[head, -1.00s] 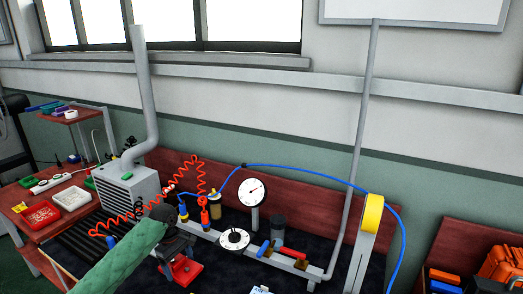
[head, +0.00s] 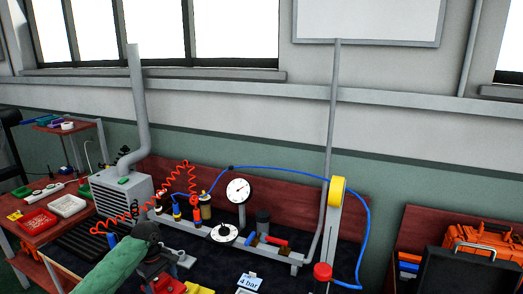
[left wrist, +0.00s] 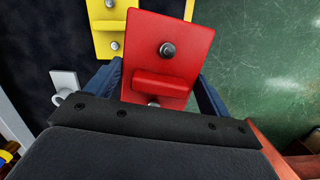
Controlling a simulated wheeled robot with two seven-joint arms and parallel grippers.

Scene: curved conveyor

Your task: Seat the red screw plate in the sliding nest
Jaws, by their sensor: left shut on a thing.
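The red screw plate (left wrist: 172,50) is a red slab with a raised bar and metal screws. My left gripper (left wrist: 158,85) is shut on it, with dark blue fingers on both sides. In the head view my left gripper (head: 152,270) is low at the front, and a bit of the red plate (head: 172,285) shows below it. A yellow plate with screws (left wrist: 112,25) lies beyond the red one, and yellow also shows in the head view (head: 200,290). I cannot make out the sliding nest for certain. My right gripper is not in view.
A pressure gauge (head: 238,190), a dial (head: 224,232) and a grey rail with fittings stand behind. A red knob (head: 322,272) and a "4 bar" card (head: 249,281) are to the right. A grey vented box (head: 122,190) stands at left. A scratched green surface (left wrist: 265,60) lies beside the plate.

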